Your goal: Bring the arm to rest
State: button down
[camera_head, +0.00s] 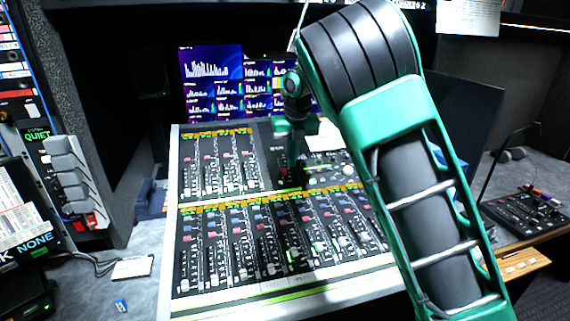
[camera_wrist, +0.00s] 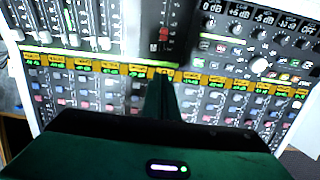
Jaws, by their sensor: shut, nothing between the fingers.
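My arm, green and black, reaches from the lower right of the head view up and over the mixing console (camera_head: 180,240). My gripper (camera_head: 292,172) hangs fingers down over the middle of the console, in front of the screens. Its fingers are together, with nothing seen between them. In the wrist view my gripper (camera_wrist: 160,85) points at the console, near a red-capped fader (camera_wrist: 163,34) and a yellow label strip (camera_wrist: 110,67). I cannot tell whether the fingertips touch the panel.
Lit screens (camera_head: 210,68) stand behind the console. A headset rack with grey pads (camera_head: 75,170) is at the left. A small black control panel (camera_head: 525,212) sits on the right desk. A white card (camera_head: 132,267) and a blue piece (camera_head: 121,305) lie on the left desk.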

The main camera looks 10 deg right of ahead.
jog(key=s+d+r+m+g+y, duration=0.1)
jog(key=s+d+m, duration=1.7)
jog(key=d+m, duration=0.3)
jog(key=s+d+f+m+g, duration=0.1)
jog(key=s+d+f+m, duration=0.1)
jog(key=s+m, duration=0.9)
jog(key=s+d+f+m+h, duration=0.1)
jog(key=s+d+f+m, duration=0.1)
jog(key=s+m, duration=0.9)
jog(key=s, duration=0.8)
jog(key=shift+s+g, duration=0.15)
jog(key=shift+g, duration=0.25)
jog(key=shift+w+f, duration=0.3)
jog(key=shift+w, duration=0.4)
